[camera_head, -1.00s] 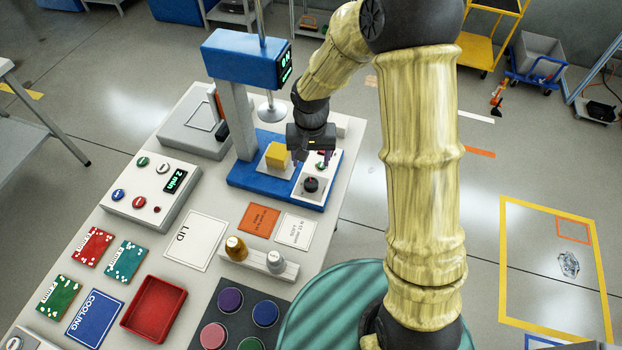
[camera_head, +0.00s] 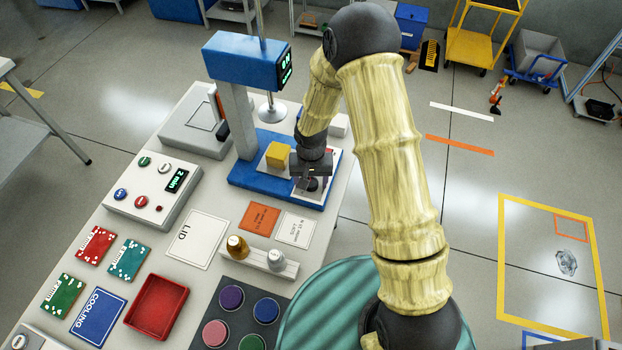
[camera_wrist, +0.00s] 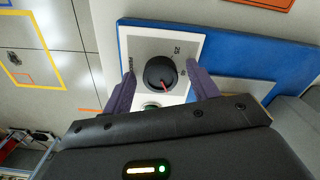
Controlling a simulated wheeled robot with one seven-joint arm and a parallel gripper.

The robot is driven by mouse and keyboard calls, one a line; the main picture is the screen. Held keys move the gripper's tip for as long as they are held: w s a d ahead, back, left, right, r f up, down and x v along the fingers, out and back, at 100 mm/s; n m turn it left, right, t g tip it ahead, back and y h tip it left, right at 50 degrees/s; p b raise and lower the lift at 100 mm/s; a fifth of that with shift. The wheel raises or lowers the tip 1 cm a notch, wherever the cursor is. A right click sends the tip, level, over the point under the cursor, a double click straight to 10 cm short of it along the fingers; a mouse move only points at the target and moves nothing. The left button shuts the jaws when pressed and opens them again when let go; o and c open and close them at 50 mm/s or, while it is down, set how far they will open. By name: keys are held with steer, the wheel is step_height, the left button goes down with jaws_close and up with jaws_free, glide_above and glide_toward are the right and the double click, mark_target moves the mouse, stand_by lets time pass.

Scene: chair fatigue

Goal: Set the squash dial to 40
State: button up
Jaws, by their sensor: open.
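The squash dial (camera_wrist: 160,74) is a round black knob with a red pointer line, on a white panel (camera_wrist: 187,44) of the blue-based press (camera_head: 240,172). In the wrist view, printed marks, one reading 25, lie beside the knob. The pointer slants toward the lower right of that view. My gripper (camera_wrist: 160,88) is open, its two purple fingers on either side of the dial, apart from it as far as I can tell. In the head view, my gripper (camera_head: 311,184) is over the panel and mostly hides the dial. A green button (camera_wrist: 151,105) is partly hidden near my gripper body.
A yellow block (camera_head: 277,155) sits on the press base under the round press plate (camera_head: 271,110). A control box (camera_head: 155,189) with buttons stands to the left. Bottles on a white holder (camera_head: 258,258) stand in front of the press.

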steer(key=c, duration=1)
steer(key=shift+n, duration=0.4)
steer(key=n, duration=0.5)
steer(key=shift+w+b, duration=0.1)
steer(key=shift+b, duration=0.3)
steer(key=n, duration=0.6)
steer(key=o, duration=1)
steer(key=shift+d, duration=0.1)
